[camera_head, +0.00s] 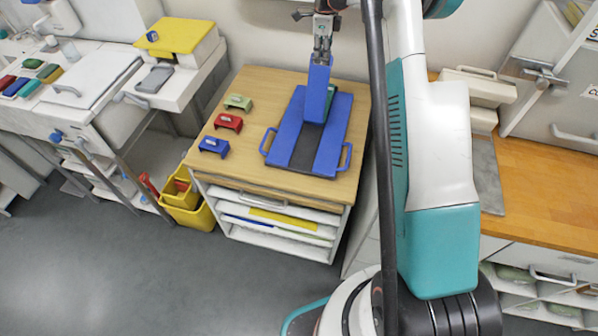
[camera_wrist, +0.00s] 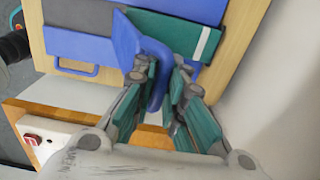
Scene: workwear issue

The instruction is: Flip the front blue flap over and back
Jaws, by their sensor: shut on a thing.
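A blue board (camera_head: 337,130) with side handles and a dark central strip (camera_head: 305,148) lies on the wooden top of a cabinet. A blue flap (camera_head: 318,92) stands raised, roughly upright, from the board; its edge-on face also shows in the wrist view (camera_wrist: 127,42). My gripper (camera_head: 322,48) is above the flap at its upper end. A dark green piece with a white stripe (camera_wrist: 190,37) lies on the board behind the flap. The flap's hinge is partly hidden.
Green (camera_head: 239,102), red (camera_head: 229,122) and blue (camera_head: 214,146) small handled blocks stand on the wooden top (camera_head: 262,95) left of the board. A wall is close behind. A yellow bin (camera_head: 190,213) stands on the floor at left.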

